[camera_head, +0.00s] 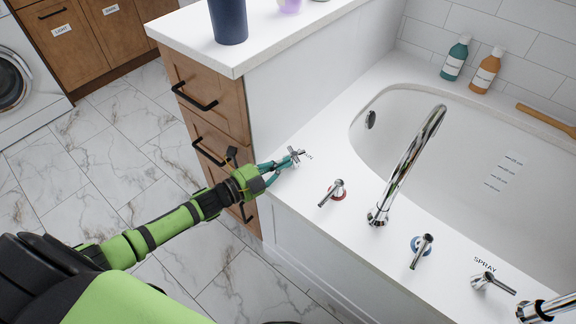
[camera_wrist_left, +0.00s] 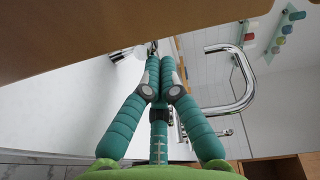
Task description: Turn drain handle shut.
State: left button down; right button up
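The drain handle (camera_head: 296,154) is a small chrome cross-shaped handle on the white tub deck (camera_head: 312,205), at the deck's left end. Dark lettering beside it is partly covered. My left gripper (camera_head: 288,161) reaches in from the left, and its teal fingertips close on the handle. In the left wrist view the fingers (camera_wrist_left: 161,62) lie nearly together, with a bit of chrome (camera_wrist_left: 153,47) at their tips. The fingers hide part of the handle. My right gripper is not in view.
A lever tap with a red ring (camera_head: 334,193), a tall chrome spout (camera_head: 408,165), a blue-ringed tap (camera_head: 422,250) and a spray lever (camera_head: 492,282) stand along the deck. A wooden drawer cabinet (camera_head: 205,100) stands close to the left arm. Two bottles (camera_head: 486,70) stand behind the tub.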

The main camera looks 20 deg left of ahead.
pick_arm(q)
jog(key=shift+w+a, duration=0.1)
jog(key=shift+a, duration=0.3)
jog(key=shift+w+a, duration=0.3)
jog(key=shift+a, duration=0.2)
jog(key=shift+w+a, duration=0.2)
jog(key=shift+a, duration=0.1)
dwell(0.3)
